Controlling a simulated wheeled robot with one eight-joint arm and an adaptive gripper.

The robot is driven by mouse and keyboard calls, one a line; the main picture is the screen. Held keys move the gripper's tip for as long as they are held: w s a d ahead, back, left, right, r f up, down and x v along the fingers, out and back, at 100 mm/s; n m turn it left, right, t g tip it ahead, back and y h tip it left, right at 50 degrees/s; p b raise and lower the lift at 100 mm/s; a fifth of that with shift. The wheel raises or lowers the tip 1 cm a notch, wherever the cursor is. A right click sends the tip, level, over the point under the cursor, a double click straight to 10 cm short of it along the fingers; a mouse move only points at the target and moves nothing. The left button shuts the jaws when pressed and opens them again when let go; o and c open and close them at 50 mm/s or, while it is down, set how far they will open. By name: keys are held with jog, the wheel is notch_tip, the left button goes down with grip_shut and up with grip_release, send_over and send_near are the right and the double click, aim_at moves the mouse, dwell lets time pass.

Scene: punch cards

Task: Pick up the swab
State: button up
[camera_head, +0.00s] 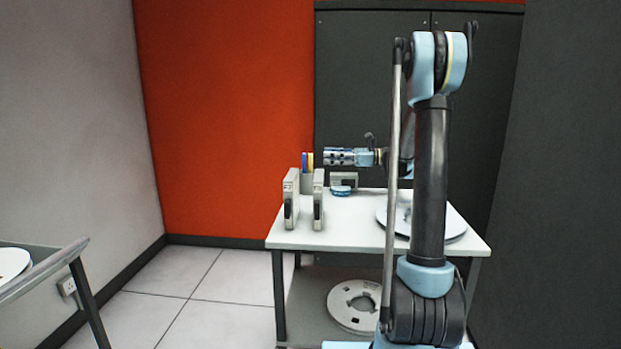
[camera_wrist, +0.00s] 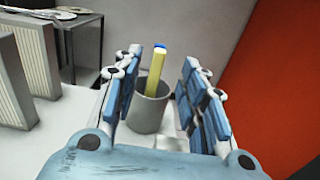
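A grey cup (camera_head: 307,184) stands on the white table, holding a yellow stick-like item (camera_head: 311,160) and a blue one (camera_head: 304,162). I cannot tell which of them is the swab. In the wrist view the cup (camera_wrist: 150,108) lies ahead between my fingers, with the yellow item (camera_wrist: 156,72) leaning up and the blue tip (camera_wrist: 160,45) mostly hidden behind it. My gripper (camera_head: 326,157) is level, just right of the items in the head view. In the wrist view my gripper (camera_wrist: 166,72) is open, with blue pads on either side and nothing held.
Two upright pale boxes (camera_head: 291,200) (camera_head: 318,202) stand near the table's left front. A small blue-and-white object (camera_head: 341,190) sits behind them. A disc (camera_head: 456,224) lies at right, and another reel (camera_head: 352,306) on the lower shelf. A red wall (camera_head: 225,110) rises behind.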

send_over(310, 173)
jog(key=d, duration=0.3)
jog(key=shift+w+a+f, duration=0.1)
jog(key=shift+w+a, duration=0.15)
jog(key=shift+w, duration=0.2)
grip_shut()
